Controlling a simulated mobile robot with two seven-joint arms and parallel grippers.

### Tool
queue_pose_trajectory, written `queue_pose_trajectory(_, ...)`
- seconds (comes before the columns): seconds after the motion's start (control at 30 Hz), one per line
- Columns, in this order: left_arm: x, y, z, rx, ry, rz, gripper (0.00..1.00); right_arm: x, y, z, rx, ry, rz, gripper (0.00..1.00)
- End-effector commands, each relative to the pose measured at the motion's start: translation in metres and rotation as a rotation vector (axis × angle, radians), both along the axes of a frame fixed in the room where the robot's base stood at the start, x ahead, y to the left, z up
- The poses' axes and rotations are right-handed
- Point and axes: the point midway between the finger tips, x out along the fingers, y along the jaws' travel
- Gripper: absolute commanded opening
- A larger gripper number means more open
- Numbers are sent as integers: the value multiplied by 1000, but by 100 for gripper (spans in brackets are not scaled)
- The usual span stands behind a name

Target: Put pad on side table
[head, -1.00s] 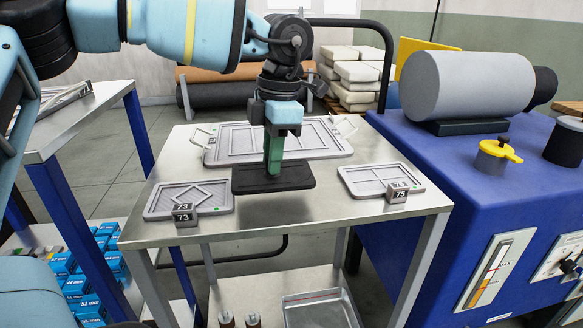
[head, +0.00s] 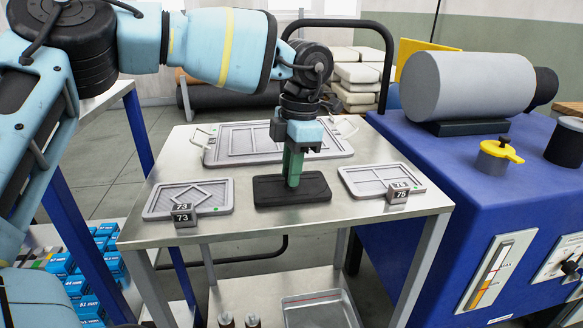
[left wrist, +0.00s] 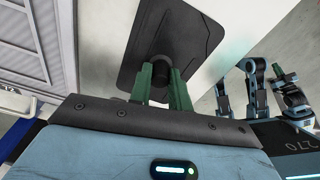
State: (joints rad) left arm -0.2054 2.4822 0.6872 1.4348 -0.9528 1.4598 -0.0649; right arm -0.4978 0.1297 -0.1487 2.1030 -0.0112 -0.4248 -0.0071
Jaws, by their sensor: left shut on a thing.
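The black rectangular pad (head: 291,190) is over the front middle of the steel side table (head: 300,222), lying level. I see no clear gap under it, but cannot tell whether it touches the top. My left gripper (head: 293,166) comes down from above, its green fingers shut on the pad's upright knob. In the left wrist view the fingers (left wrist: 160,88) close around the round knob of the pad (left wrist: 168,35). At the right of that view is part of what looks like my right arm and gripper (left wrist: 287,80), too small to read.
A grey tray marked 73 (head: 188,198) lies left of the pad, and one marked 75 (head: 380,181) lies right. A larger grey tray (head: 240,146) lies behind. A blue machine (head: 480,190) with a grey cylinder (head: 465,83) stands right. Bare tabletop runs along the front.

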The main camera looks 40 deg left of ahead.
Motion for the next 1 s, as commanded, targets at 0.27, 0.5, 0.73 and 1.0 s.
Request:
queue_pose_trajectory(0.27, 0, 0, -4, 1, 0, 0, 0, -3, 0, -3, 0, 7, 0, 0)
queue_pose_trajectory(0.5, 0, 0, -3, 1, 0, 0, 41, -4, 0, -2, 0, 8, 0, 0)
queue_pose_trajectory(0.73, 0, 0, -2, 0, -1, 0, 41, -3, -1, -1, -1, 7, 0, 0)
queue_pose_trajectory(1.0, 4, -1, 31, 1, -6, 2, 41, -2, 0, 3, 0, 2, -1, 0)
